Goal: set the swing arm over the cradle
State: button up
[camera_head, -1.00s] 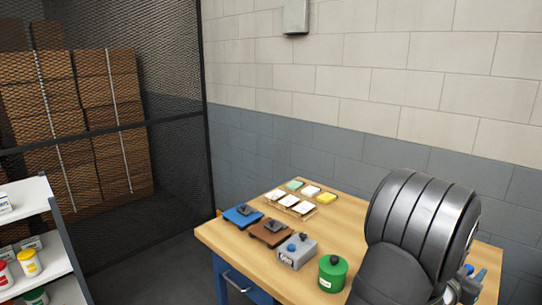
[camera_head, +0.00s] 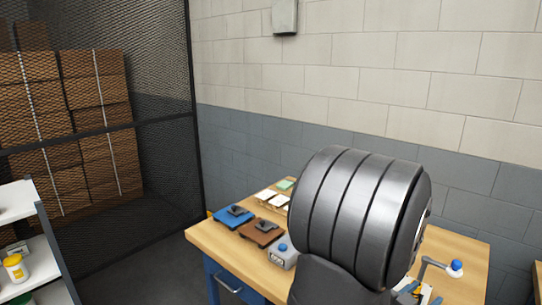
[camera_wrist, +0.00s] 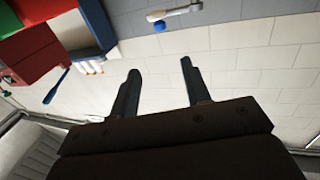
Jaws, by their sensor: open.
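A grey bent lever with a blue ball end on a white collar, likely the swing arm (camera_head: 432,264), stands at the right of the wooden table in the head view. What looks like the same blue ball and pale bar (camera_wrist: 178,12) shows at the top of the wrist view. My gripper (camera_wrist: 159,70) is open, with nothing between its fingers, and points toward the block wall, apart from the lever. Small pale, blue and yellow parts (camera_head: 413,290) sit below the lever. I cannot tell the cradle among them. My arm hides much of the table's middle.
The table (camera_head: 215,237) also holds a blue device (camera_head: 234,216), a brown device (camera_head: 262,232), a grey box with a blue button (camera_head: 282,256) and a tray of cards. Red and green boxes (camera_wrist: 35,50) show in the wrist view. A mesh cage stands left.

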jog(key=x, duration=1.8)
jog(key=shift+w+d+n+t+y, duration=0.1)
jog(key=shift+w+n+t+y, duration=0.1)
jog(key=shift+n+t+y, duration=0.7)
jog(key=f+v, duration=0.1)
jog(key=v, duration=1.6)
jog(key=y, duration=0.2)
send_near(456, 265)
notch_tip(456, 265, down, 2)
jog(key=w+a, duration=0.1)
jog(key=w, duration=0.2)
jog(key=shift+w+d+r+n+g+y, duration=0.1)
jog(key=shift+w+d+n+g+y, duration=0.15)
jog(key=shift+w+d+g+y, duration=0.25)
jog(key=shift+w+d+n+g+y, duration=0.25)
jog(key=shift+w+d, duration=0.1)
jog(key=shift+w, duration=0.3)
